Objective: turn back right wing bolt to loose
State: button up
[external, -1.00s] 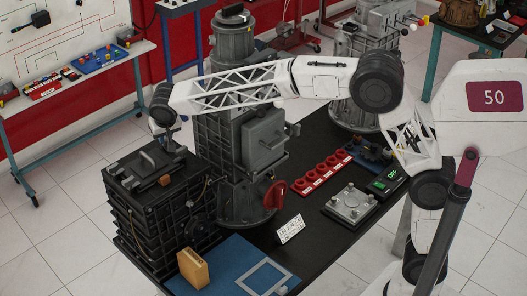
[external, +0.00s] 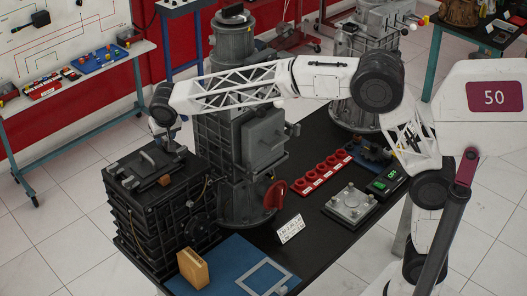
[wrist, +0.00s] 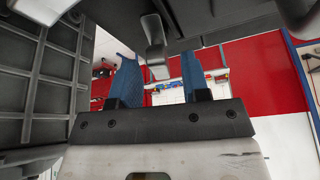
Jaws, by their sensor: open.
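A black ribbed box (external: 150,215) with a lid stands at the left end of the dark table in the external view. My gripper (external: 172,140) is low at the back right corner of its top, partly covered by my arm. In the wrist view my gripper (wrist: 158,78) is open, with one blue finger on each side. A grey tab (wrist: 154,45), apparently the back right wing bolt, hangs between the fingers with gaps on both sides. I cannot tell the bolt's turn angle in the external view, where my wrist hides it.
A tall grey machine (external: 225,100) stands close to the right of the box. A tan block (external: 193,268) lies on a blue mat (external: 232,262) in front. A red tray (external: 318,175) and a grey plate with knobs (external: 350,206) are farther right.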

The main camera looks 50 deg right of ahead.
jog(key=v, duration=0.7)
jog(key=shift+r, duration=0.3)
jog(key=shift+s, duration=0.15)
jog(key=o, duration=0.6)
jog(key=shift+c, duration=0.2)
jog(key=w+n+g+h, duration=0.1)
jog(key=n, duration=0.5)
jog(key=w+a+n+g+h, duration=0.1)
jog(key=n+g, duration=0.1)
jog(key=n, duration=0.4)
jog(key=w+a+n+g+h, duration=0.1)
jog(key=w+n+g, duration=0.1)
jog(key=n, duration=0.4)
jog(key=shift+a+f, duration=0.2)
jog(key=shift+a, duration=0.05)
jog(key=shift+x, duration=3.9)
jog(key=shift+s, duration=0.1)
